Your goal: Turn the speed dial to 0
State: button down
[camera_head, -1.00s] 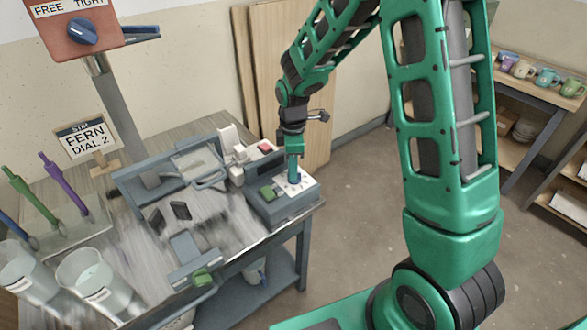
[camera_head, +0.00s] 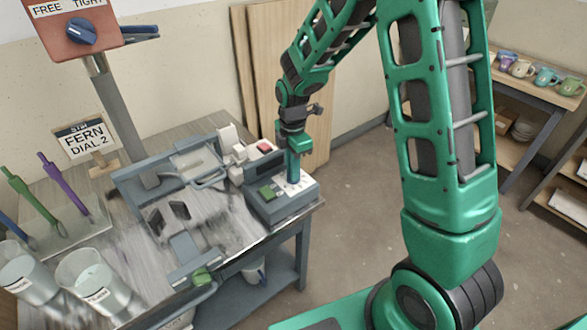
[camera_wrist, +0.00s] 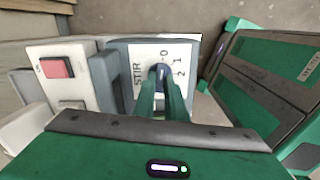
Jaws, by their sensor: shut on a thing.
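The speed dial (camera_wrist: 161,72) is a small dark blue knob on a white plate (camera_wrist: 178,52) marked STIR, 0, 1 and 2. The plate is on top of a grey control box (camera_head: 283,208) at the table's right front corner. My gripper (camera_wrist: 162,88) points down from above, its green fingers shut on the dial. In the head view my gripper (camera_head: 293,180) hides the dial. A pale mark shows on the knob, but I cannot tell surely which number it points to.
A green button (camera_head: 267,193) is beside the plate, and a red switch (camera_head: 264,146) is behind it. A grey frame machine (camera_head: 185,185) fills the table's middle. A sign (camera_head: 86,140) reads FERN DIAL 2. Clear buckets (camera_head: 95,280) stand at front left. Mug shelves (camera_head: 530,75) are far right.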

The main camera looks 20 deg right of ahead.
jog(key=shift+w+d+r, duration=0.15)
jog(key=shift+w+d, duration=0.1)
jog(key=shift+w, duration=0.15)
jog(key=c, duration=1.8)
grip_release()
jog(key=shift+s+a, duration=0.1)
jog(key=shift+a, duration=0.05)
notch_tip(320, 180, up, 10)
jog(key=shift+r, duration=0.25)
